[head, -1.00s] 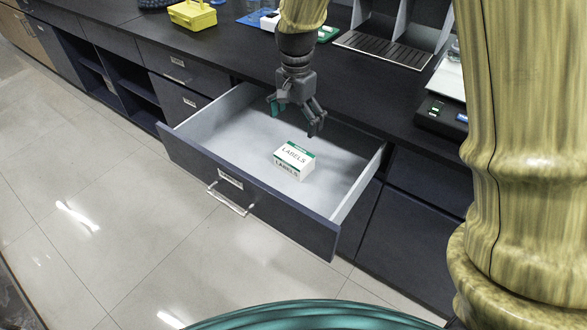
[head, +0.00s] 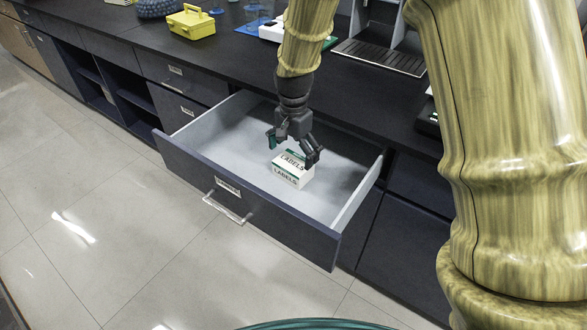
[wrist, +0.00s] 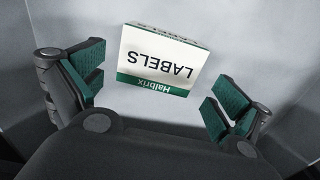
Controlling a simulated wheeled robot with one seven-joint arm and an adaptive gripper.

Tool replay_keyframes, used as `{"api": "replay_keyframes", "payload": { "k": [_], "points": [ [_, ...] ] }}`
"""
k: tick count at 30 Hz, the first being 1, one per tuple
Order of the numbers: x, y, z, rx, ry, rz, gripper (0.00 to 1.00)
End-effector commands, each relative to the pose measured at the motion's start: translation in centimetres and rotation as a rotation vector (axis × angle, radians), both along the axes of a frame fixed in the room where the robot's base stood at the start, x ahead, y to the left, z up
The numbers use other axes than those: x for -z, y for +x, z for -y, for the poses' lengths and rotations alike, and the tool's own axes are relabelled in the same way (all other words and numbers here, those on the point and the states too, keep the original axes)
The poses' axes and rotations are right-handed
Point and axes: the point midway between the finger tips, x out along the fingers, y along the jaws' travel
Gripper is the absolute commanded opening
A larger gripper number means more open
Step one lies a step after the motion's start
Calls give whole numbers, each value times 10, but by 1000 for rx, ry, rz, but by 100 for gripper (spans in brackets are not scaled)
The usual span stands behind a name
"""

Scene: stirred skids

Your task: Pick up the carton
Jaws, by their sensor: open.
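The carton (head: 291,170) is a small white box with a green band and the word LABELS. It sits on the floor of the open drawer (head: 222,127). In the wrist view the carton (wrist: 162,58) lies ahead of and between the green-padded fingers, with its green edge toward my gripper. My gripper (head: 294,150) is open and hangs just above the carton, its fingers spread to either side. In the wrist view my gripper (wrist: 155,95) shows empty space between its pads. Part of the carton's top is hidden behind a finger in the head view.
The drawer's front panel with its handle (head: 227,207) and its side walls surround the carton. The dark counter (head: 240,60) runs above the drawer's back. A yellow box (head: 191,22) stands on it at the left. The drawer floor left of the carton is clear.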

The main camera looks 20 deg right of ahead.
Motion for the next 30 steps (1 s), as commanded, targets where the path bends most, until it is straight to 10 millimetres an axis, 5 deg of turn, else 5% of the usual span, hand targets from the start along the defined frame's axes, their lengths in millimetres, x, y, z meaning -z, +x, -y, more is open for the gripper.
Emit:
{"api": "replay_keyframes", "payload": {
  "k": [9, 17, 24, 30],
  "points": [
    [39, -2, -1, 0, 0, -1, 100],
    [43, -2, -1, 0, 0, 0, 100],
    [43, -2, -1, 0, 0, 0, 61],
    [43, -2, -1, 0, 0, 0, 61]
  ]
}}
